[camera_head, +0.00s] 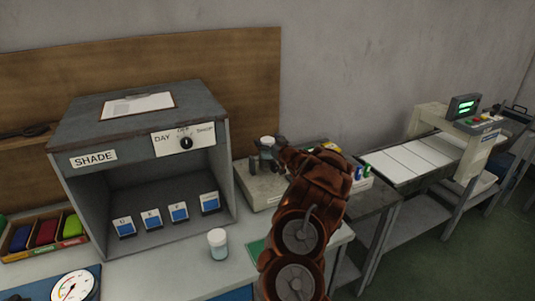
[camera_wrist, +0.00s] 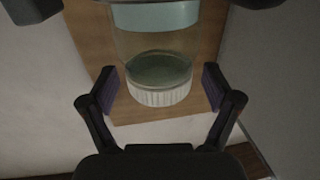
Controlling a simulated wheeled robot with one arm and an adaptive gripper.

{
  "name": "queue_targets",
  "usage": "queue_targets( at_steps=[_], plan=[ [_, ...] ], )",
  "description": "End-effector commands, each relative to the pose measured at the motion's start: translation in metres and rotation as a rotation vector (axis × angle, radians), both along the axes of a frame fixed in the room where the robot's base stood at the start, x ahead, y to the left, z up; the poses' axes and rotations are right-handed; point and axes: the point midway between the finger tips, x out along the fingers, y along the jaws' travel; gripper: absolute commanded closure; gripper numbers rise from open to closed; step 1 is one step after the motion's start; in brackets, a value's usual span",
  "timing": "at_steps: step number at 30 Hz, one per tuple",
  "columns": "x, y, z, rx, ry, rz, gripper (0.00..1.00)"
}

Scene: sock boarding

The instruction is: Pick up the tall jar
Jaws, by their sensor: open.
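A clear jar with a white ribbed lid and a pale blue band (camera_wrist: 158,70) fills the upper middle of the wrist view, where it appears upside down. In the head view a white-lidded jar (camera_head: 267,142) shows at the grey device, partly hidden by my gripper (camera_head: 268,158). In the wrist view my gripper (camera_wrist: 161,95) is open, with one dark-padded finger on each side of the jar's lid end. Gaps show between pads and jar. A second white-lidded jar (camera_head: 217,243) stands upright on the bench, left of my arm.
A grey shade cabinet (camera_head: 140,163) with several blue-marked cards stands at left. Trays of coloured items (camera_head: 45,235) and a round dial (camera_head: 74,287) are near the left edge. A pale device (camera_head: 258,190) sits beneath my gripper; a white-panelled table (camera_head: 410,160) is at right.

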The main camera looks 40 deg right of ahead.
Motion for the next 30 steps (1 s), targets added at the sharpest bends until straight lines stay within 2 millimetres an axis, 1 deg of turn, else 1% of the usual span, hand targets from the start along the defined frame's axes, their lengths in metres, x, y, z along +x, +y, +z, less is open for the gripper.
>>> queue_targets(
  at_steps=[6,7,30],
  plan=[
    [0.0004,-0.0003,0.0002,0.0,-0.001,0.0,0.11],
    [0.0004,-0.0003,0.0003,0.0,-0.001,0.0,0.13],
    [0.0001,-0.0005,0.0004,0.0,-0.001,-0.001,0.94]
  ],
)
